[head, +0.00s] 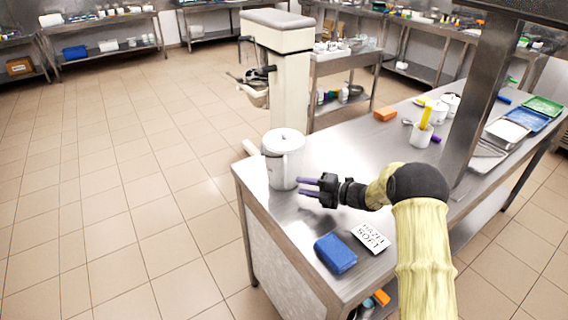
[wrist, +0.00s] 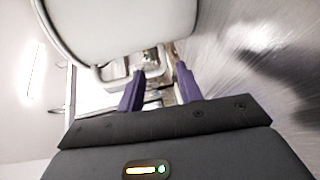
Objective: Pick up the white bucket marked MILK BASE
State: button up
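A white lidded bucket (head: 284,165) stands upright near the left end of the steel table. No MILK BASE wording is readable on the side I see. In the wrist view a large white rounded body (wrist: 120,25), apparently this bucket, fills the upper left. My gripper (head: 308,187) is just right of the bucket at its lower side, with two purple fingers pointing towards it. In the wrist view my gripper (wrist: 159,78) is open, with a gap and nothing held between the fingers. I cannot tell whether a fingertip touches the bucket.
A blue block (head: 335,253) and a white card reading HAZEL SOFT (head: 370,238) lie near the table's front edge. A white cup with yellow tools (head: 420,135), an orange block (head: 385,114) and trays (head: 507,130) are farther back. A steel post (head: 483,100) rises from the table (head: 330,150).

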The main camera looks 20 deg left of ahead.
jog(key=p+x, duration=0.2)
jog(key=x, duration=0.3)
jog(key=shift+f, duration=0.15)
jog(key=shift+w+a+f, duration=0.1)
jog(key=shift+s, duration=0.25)
jog(key=shift+w, duration=0.1)
grip_shut()
dwell(1.0)
